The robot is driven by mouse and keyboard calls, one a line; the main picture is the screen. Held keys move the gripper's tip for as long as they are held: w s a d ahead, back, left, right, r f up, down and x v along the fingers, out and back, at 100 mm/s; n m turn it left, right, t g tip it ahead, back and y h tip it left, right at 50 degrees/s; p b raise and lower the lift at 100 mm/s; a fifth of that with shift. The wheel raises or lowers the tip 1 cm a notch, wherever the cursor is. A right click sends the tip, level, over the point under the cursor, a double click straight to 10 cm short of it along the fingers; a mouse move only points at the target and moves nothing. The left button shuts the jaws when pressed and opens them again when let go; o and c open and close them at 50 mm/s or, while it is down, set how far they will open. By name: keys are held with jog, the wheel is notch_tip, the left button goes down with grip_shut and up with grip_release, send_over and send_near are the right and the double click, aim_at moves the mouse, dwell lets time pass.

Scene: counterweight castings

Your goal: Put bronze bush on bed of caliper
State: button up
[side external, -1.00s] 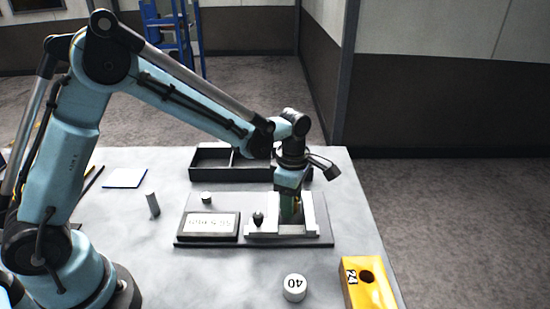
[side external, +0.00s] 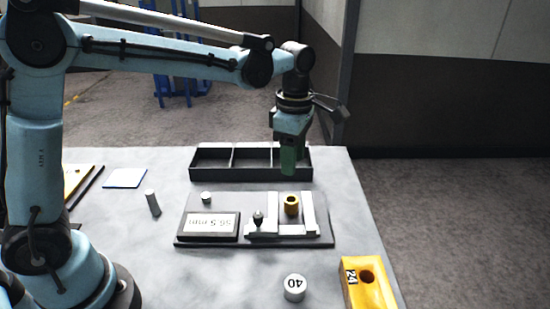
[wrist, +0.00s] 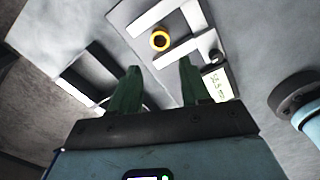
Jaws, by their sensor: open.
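The bronze bush (side external: 291,205) stands upright on the bed of the caliper, between its two pale jaws (side external: 309,214). The bush also shows in the wrist view (wrist: 160,41) as a golden ring between the jaws, apart from my fingers. The caliper's dark base (side external: 325,240) carries a display (side external: 209,224) reading about 56.5 mm and a small dark knob (side external: 258,218). My gripper (side external: 289,172) is raised above and behind the bush, with green fingers. In the wrist view my gripper (wrist: 158,90) has its fingers apart, with nothing between them.
A dark tray with three compartments (side external: 232,176) stands behind the caliper. A grey cylinder (side external: 153,203) and a blue-edged sheet (side external: 125,178) lie left.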

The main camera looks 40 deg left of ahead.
jog(key=s+a+m+t, duration=0.3)
jog(key=s+m, duration=0.4)
jog(key=m, duration=0.4)
jog(key=s+a+m+t, duration=0.4)
jog(key=s+m, duration=0.2)
jog(key=m, duration=0.5)
jog(key=shift+s+a+r, duration=0.15)
jog(key=shift+s+r, duration=0.05)
jog(key=shift+s, duration=0.15)
